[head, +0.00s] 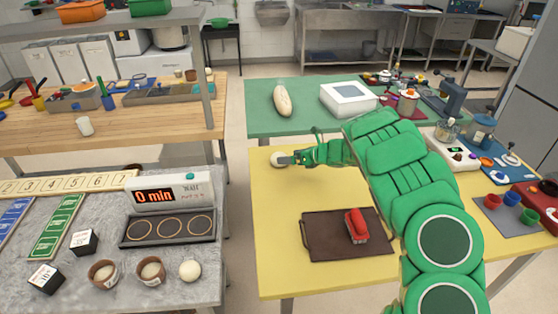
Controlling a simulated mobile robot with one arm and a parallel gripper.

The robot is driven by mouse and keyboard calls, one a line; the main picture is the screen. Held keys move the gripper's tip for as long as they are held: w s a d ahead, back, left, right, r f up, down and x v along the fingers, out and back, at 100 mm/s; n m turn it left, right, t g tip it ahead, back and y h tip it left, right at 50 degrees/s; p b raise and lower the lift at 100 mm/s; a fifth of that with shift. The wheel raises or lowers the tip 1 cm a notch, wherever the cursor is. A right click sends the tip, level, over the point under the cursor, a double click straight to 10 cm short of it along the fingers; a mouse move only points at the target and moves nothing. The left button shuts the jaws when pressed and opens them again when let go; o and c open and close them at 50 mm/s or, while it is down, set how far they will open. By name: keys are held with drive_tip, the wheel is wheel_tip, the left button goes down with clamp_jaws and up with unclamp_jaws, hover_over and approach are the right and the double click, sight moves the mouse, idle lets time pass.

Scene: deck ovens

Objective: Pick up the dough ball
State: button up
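A small pale dough ball (278,159) is at the far left part of the yellow table. My gripper (285,159) is right at it, reaching in from the right with its fingertips at the ball's right side. The view is too small to tell whether the fingers are closed on the ball, or whether the ball rests on the table. A second pale round ball (190,271) sits on the grey marble counter at the lower left, beside two brown bowls with pale contents.
A brown tray (320,243) with a red-handled tool (356,226) lies on the yellow table (275,215). A timer box (165,194) stands on the marble counter (70,274). A green table (262,118) behind holds a pale loaf (283,99) and a white box (348,98).

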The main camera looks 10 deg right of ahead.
drive_tip(key=shift+w+x, duration=0.2)
drive_tip(key=shift+x, duration=2.25)
drive_tip(key=shift+r, duration=0.2)
drive_tip(key=c, duration=1.1)
